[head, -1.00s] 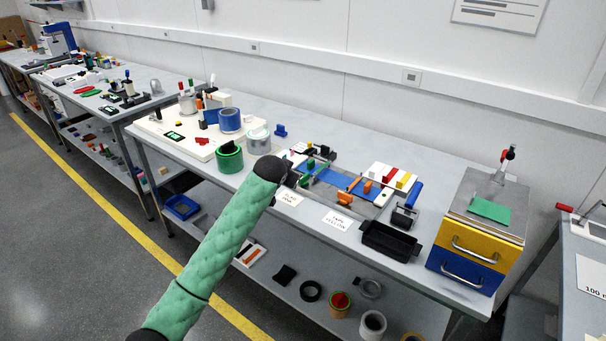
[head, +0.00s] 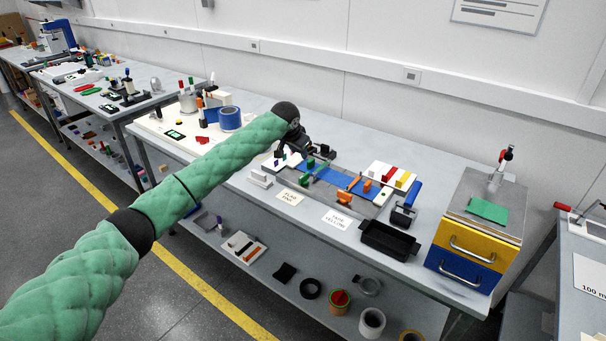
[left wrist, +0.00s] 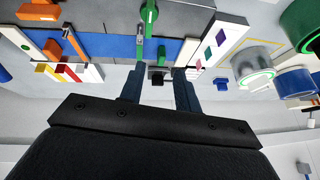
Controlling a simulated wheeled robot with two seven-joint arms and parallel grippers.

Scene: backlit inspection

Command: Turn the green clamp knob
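The blue-strip fixture (head: 336,179) lies on the middle bench. Green clamp parts stand at its left end, one upper part (head: 310,163) and one lower part (head: 306,179). In the left wrist view a green handle (left wrist: 149,14) shows at the top, beside the blue strip (left wrist: 112,46). My left gripper (head: 316,150) is above the fixture's far left end. In the left wrist view its two dark fingers (left wrist: 159,74) are apart, with the green handle beyond their tips and not between them. My right gripper is not in view.
Orange clamp parts (head: 353,187) stand further right on the fixture. A black tray (head: 389,240) and a yellow-and-blue drawer unit (head: 472,245) are to the right. A blue tape roll (head: 229,118) stands left, behind my arm. Two label cards (head: 291,197) lie in front.

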